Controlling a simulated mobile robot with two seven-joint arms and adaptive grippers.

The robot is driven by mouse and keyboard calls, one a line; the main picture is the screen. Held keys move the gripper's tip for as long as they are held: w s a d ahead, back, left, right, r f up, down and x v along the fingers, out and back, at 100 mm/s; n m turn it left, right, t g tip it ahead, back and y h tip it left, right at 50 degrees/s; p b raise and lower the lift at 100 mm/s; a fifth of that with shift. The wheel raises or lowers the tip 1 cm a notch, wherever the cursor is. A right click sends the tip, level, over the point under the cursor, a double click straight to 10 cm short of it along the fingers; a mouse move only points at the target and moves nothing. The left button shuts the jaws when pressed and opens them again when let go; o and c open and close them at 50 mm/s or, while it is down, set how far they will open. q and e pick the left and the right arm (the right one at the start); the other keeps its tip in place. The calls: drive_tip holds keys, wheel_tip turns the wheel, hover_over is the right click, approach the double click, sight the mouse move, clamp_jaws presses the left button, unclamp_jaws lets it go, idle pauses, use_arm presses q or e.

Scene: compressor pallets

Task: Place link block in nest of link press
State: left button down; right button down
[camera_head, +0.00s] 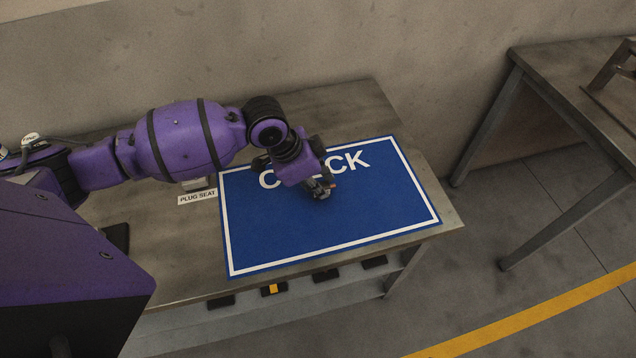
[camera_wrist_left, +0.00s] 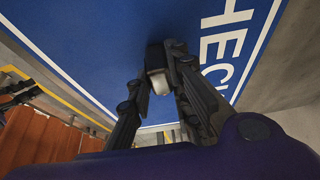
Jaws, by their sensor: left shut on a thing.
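My left gripper (camera_head: 319,189) hangs over the blue mat marked CHECK, its fingers pointing down. In the left wrist view its fingers (camera_wrist_left: 161,78) are closed around a small block (camera_wrist_left: 157,83), dark on top with a pale lower face. The block looks like the link block, but its full shape is hidden by the fingers. I cannot tell whether it touches the mat. My right gripper is not in view. I cannot make out the link press or its nest for sure.
The blue mat (camera_head: 385,215) covers the right of the workbench (camera_head: 360,105). A PLUG SEAT label (camera_head: 197,197) lies left of it. Several dark pads (camera_head: 326,274) sit on a lower shelf. A second table (camera_head: 560,68) with a dark metal fixture (camera_head: 610,72) stands right, across open floor.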

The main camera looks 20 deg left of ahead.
use_arm(q)
drive_tip(key=c, duration=1.6)
unclamp_jaws()
drive_tip(key=shift+f, duration=0.15)
